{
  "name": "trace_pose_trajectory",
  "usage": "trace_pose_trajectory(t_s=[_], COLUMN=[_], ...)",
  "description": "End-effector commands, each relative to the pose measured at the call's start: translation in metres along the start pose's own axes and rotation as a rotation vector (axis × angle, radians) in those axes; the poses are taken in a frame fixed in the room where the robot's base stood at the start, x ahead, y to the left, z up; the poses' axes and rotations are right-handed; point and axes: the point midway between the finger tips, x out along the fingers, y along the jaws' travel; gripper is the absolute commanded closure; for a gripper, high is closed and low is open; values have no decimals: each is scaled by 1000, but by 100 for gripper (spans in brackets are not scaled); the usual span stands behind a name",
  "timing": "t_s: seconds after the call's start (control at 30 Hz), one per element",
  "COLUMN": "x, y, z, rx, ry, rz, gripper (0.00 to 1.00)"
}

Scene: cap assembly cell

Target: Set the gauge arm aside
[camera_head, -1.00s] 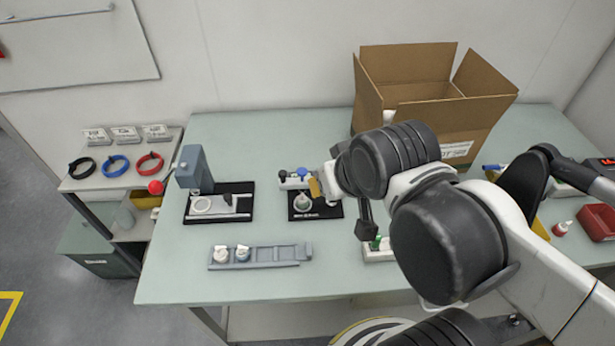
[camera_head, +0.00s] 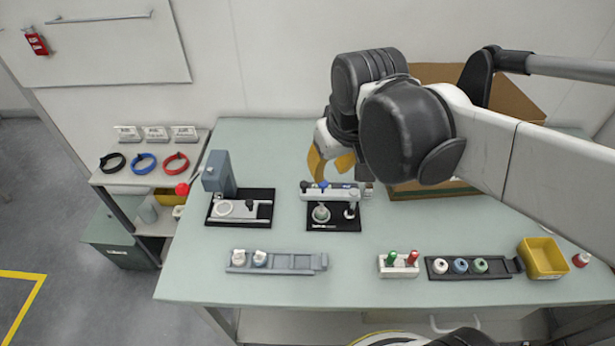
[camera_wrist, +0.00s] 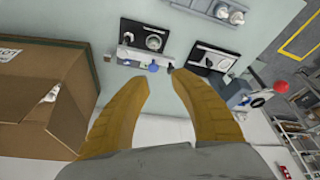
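The gauge stand is a black base (camera_head: 334,217) with a round seat (camera_head: 321,213) and a small post on it. Its pale grey arm (camera_head: 333,192), with a blue knob near the middle, lies across the back of the base. In the wrist view the arm (camera_wrist: 134,54) and its blue knob show just beyond my fingertips. My gripper (camera_head: 329,163) has yellow fingers, spread apart with nothing between them. It is above and behind the stand, apart from the arm. The fingers also show open in the wrist view (camera_wrist: 160,82).
A press with a grey column (camera_head: 219,173) stands left of the gauge. A rail with white caps (camera_head: 278,262) lies in front. A green-and-red peg block (camera_head: 398,267), a dark cap rack (camera_head: 468,267) and a yellow bin (camera_head: 542,257) line the front right. A cardboard box (camera_head: 432,192) stands behind my arm.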

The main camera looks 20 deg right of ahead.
Motion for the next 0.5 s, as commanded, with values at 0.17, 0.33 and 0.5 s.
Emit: trace_pose_trajectory(t_s=[0.17,0.33,0.5], x=[11,31,43], y=[-6,-13,-16], z=[-47,-70,-78], rx=[-99,-170,-201], ry=[-171,-291,-343], rz=[-33,-62,-76], gripper=[72,72,72])
